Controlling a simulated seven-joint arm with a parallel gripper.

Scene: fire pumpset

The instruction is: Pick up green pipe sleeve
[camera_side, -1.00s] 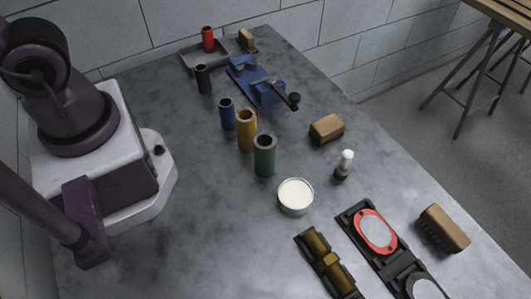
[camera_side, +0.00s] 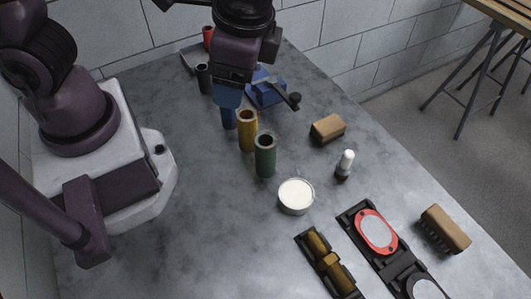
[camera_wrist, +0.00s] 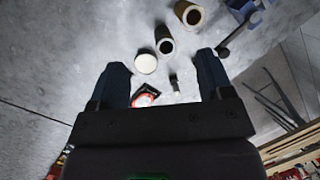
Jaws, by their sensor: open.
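The green pipe sleeve (camera_side: 265,157) stands upright on the grey table, its open end up. It is the nearest of a row of coloured sleeves to the camera in the side view. In the wrist view it (camera_wrist: 165,40) shows beyond and between my fingertips. My gripper (camera_side: 229,100) hangs above the table behind the yellow sleeve (camera_side: 248,131), apart from the green one. In the wrist view the two blue fingers (camera_wrist: 162,64) are spread wide with nothing held between them.
A white-topped tin (camera_side: 296,196) sits just in front of the green sleeve. A blue vise (camera_side: 266,93), a brown block (camera_side: 327,128) and a small white-capped bottle (camera_side: 345,165) are to the right. Table left of the sleeves is clear.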

